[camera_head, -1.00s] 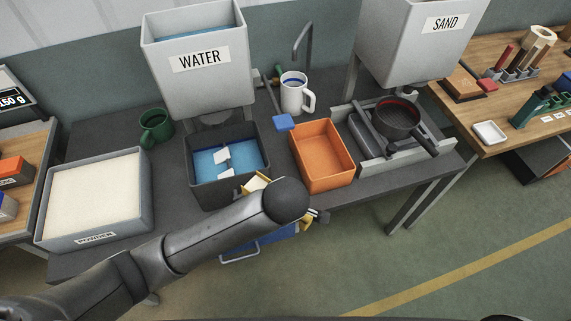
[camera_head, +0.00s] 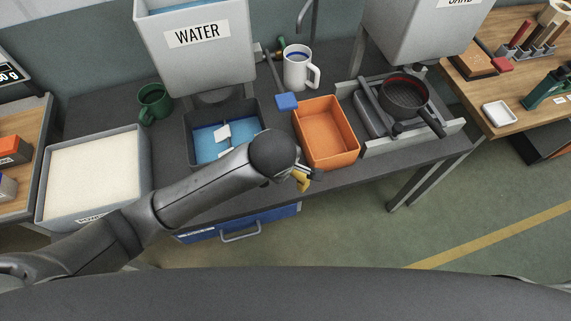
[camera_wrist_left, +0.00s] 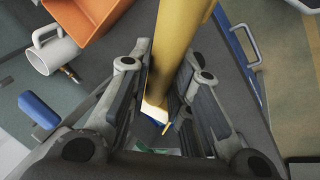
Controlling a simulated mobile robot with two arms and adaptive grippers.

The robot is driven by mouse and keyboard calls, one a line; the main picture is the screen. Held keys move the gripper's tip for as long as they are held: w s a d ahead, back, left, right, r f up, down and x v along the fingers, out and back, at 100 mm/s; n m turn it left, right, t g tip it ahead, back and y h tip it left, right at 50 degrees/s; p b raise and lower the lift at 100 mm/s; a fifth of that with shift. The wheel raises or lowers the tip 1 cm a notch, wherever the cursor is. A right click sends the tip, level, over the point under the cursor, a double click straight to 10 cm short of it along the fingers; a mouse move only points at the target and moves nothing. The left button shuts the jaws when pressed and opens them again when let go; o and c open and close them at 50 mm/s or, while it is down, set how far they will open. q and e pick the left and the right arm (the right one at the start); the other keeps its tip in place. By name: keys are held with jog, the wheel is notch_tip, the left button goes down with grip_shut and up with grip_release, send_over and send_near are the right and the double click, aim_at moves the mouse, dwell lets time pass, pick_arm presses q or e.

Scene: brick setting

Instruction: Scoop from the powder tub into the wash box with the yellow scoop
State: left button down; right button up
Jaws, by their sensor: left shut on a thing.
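The powder tub (camera_head: 95,178) is a grey box full of off-white powder at the left of the dark bench. A dark box (camera_head: 190,150) with blue water and pale pieces in it stands under the water hopper; I cannot tell for sure whether it is the wash box. My left gripper (camera_head: 300,177) is mostly hidden behind its own arm, at the bench's front edge between the dark box and the orange box (camera_head: 327,130). It is shut on the yellow scoop (camera_wrist_left: 180,45), whose handle shows between the fingers in the left wrist view. The scoop's bowl is not clearly visible. My right gripper is not in view.
A white mug (camera_head: 297,70) and a blue lever (camera_head: 286,102) stand behind the orange box. A green mug (camera_head: 154,102) is behind the powder tub. A black pan (camera_head: 405,98) sits on a grey stand at right. A blue drawer (camera_head: 275,222) is below the bench.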

pick_arm(q)
jog(key=shift+a+r, duration=0.2)
jog(key=shift+w+a+r+g+h, duration=0.3)
jog(key=shift+w+a+r+h, duration=0.1)
jog(key=shift+w+a+r, duration=0.05)
jog(key=shift+a, duration=0.1)
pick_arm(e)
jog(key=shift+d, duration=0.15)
pick_arm(q)
jog(key=shift+w+a+r, duration=0.1)
jog(key=shift+w+a+r+n+g+h, duration=0.3)
jog(key=shift+w+a+r+g+h, duration=0.35)
jog(key=shift+w+a, duration=0.2)
jog(key=w+a+r+t+y, duration=0.1)
jog(key=w+a+r, duration=0.4)
jog(key=a+r, duration=0.1)
jog(key=shift+a+r, duration=0.2)
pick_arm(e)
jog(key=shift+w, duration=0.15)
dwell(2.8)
